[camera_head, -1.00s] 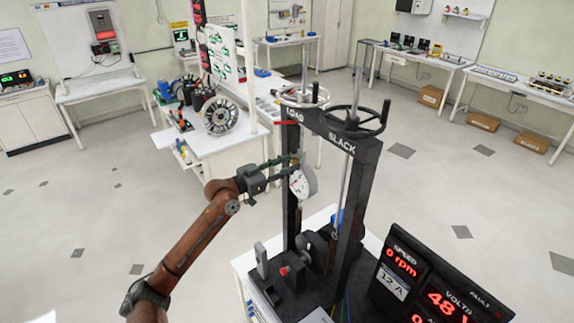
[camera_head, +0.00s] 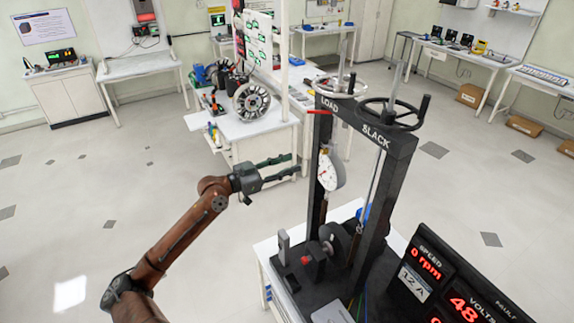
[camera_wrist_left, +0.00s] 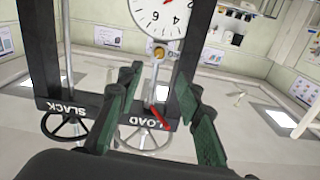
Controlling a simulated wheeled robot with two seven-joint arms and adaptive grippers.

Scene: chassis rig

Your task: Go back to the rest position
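My left gripper (camera_head: 294,166) is in the air to the left of the black rig frame (camera_head: 392,150), pointing right towards it. Its green-padded fingers are apart with nothing between them; they also show in the left wrist view (camera_wrist_left: 155,112). A gap shows between the fingertips and the white dial gauge (camera_head: 330,172), which hangs in the rig and also shows in the left wrist view (camera_wrist_left: 160,14). The LOAD handwheel (camera_head: 334,84) and the SLACK handwheel (camera_head: 394,112) top the frame. My right gripper is not in view.
The rig stands on a white table (camera_head: 268,250) with a display panel (camera_head: 450,290) at its right front. A white bench (camera_head: 240,126) with a spoked wheel (camera_head: 252,102) stands behind the gripper. Open floor (camera_head: 110,190) lies to the left.

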